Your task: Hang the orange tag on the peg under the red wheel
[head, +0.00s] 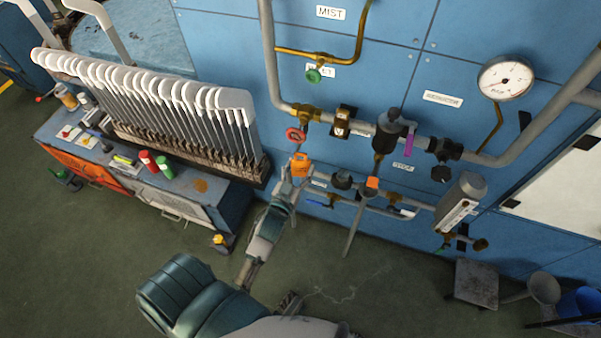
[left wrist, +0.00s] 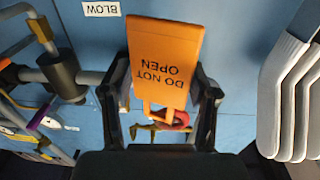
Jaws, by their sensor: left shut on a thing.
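An orange tag (head: 300,165) stands at the tip of my left gripper (head: 299,179), just below the red wheel (head: 295,134) on the wall pipework. In the left wrist view the tag (left wrist: 165,55) reads "DO NOT OPEN" upside down, and its narrow looped end points down the picture. My left gripper (left wrist: 160,100) is shut on the tag, a dark finger on each side. The red wheel (left wrist: 181,121) shows partly behind the looped end. I cannot make out the peg, nor tell whether the loop touches anything. My right gripper is not in view.
Grey pipes with brass valves, a gauge (head: 506,78) and a dark filter body (head: 387,132) line the blue wall to the right. A rack of white sock boards (head: 150,90) stands left above a bench. The floor below is mostly clear.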

